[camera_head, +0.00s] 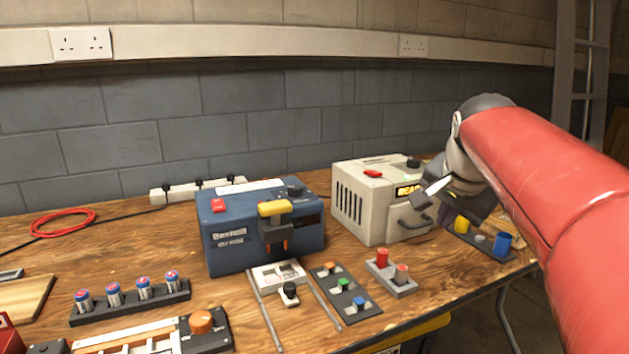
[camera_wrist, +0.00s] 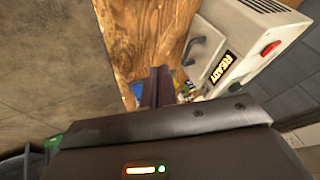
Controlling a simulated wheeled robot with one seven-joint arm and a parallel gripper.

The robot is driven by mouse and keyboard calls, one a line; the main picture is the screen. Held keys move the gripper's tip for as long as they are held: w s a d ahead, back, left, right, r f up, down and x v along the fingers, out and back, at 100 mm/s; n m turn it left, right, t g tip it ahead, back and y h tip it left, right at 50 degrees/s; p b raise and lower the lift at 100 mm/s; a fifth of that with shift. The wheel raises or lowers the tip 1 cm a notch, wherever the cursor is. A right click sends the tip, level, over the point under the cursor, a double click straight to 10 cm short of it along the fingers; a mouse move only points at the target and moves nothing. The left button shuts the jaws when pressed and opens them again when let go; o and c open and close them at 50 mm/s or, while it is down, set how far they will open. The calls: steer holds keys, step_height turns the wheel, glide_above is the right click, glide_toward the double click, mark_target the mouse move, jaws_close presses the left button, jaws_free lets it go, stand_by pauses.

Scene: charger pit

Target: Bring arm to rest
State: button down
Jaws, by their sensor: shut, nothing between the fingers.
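My gripper (camera_wrist: 158,85) is shut and empty in the wrist view, its two fingers together. In the head view my red arm comes in from the right. Its gripper end hangs above the right part of the wooden workbench (camera_head: 130,250), beside the white machine (camera_head: 365,205). The fingertips are hard to make out there. The white machine also shows in the wrist view (camera_wrist: 245,45), with a "READY" label and a dark handle.
A blue machine (camera_head: 225,250) stands mid-bench. Several batteries sit in a black rack (camera_head: 130,306) at left. Small button blocks (camera_head: 345,292) lie in front. A tray with a blue cup (camera_head: 503,242) is at the right edge. A brick wall (camera_head: 300,110) closes the back.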

steer(key=s+a+f+n, duration=0.5)
steer(key=s+f, duration=0.4)
steer(key=s, duration=0.1)
steer(key=s+a+f+n+y, duration=0.1)
steer(key=s+a+f+n, duration=0.5)
steer(key=s+f, duration=0.3)
steer(key=shift+s+g+y, duration=0.3)
steer(key=shift+s, duration=0.15)
